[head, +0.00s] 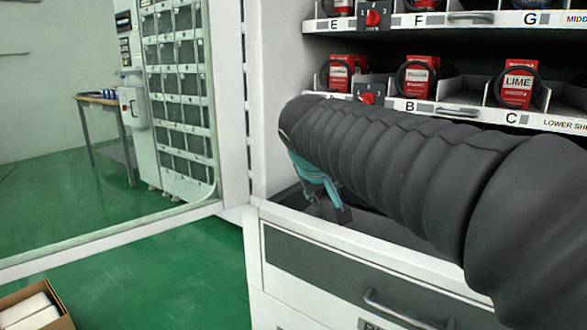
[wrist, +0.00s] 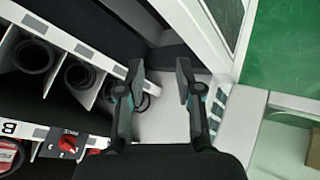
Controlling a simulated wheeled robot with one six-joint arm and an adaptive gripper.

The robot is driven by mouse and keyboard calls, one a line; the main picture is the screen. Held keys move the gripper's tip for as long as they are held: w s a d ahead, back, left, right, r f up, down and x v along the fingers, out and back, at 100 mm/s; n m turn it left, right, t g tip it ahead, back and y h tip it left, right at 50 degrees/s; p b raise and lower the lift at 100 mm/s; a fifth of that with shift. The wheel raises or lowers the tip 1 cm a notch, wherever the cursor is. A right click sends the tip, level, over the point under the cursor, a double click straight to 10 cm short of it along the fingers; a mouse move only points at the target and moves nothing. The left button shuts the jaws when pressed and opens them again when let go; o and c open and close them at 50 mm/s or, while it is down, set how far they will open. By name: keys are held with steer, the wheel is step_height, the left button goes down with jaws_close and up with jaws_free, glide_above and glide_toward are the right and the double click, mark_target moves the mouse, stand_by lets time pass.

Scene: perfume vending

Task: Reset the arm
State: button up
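My arm (head: 400,170), in a dark ribbed sleeve, reaches from the right edge across the front of the vending cabinet in the head view. My gripper (head: 328,203) has teal and dark parts and hangs at the arm's far end, over the dark recess above the drawer. In the wrist view, the two dark fingers of my gripper (wrist: 160,78) are spread apart with nothing between them. Most of the gripper is hidden behind the sleeve in the head view.
The lower shelf (head: 435,108) holds red boxes, including a LIME box (head: 517,86), in lettered bays. A red dial (head: 368,97) sits on its edge; it also shows in the wrist view (wrist: 67,144). The drawer (head: 340,275) is below. An open door stands left; green floor is beyond.

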steer(key=s+d+f+m+g, duration=0.1)
steer(key=s+d+f, duration=0.2)
steer(key=s+f, duration=0.2)
steer(key=s+d+f+m+g+y+p, duration=0.1)
steer(key=s+d+f, duration=0.2)
steer(key=s, duration=0.8)
steer(key=s+d+f+m+y, duration=0.1)
steer(key=s+d+f+m, duration=0.1)
steer(key=s+f, duration=0.6)
steer(key=shift+s+d+g+p, duration=0.4)
steer(key=shift+s+d, duration=0.1)
steer(key=shift+d, duration=0.4)
steer(key=shift+a+f, duration=0.1)
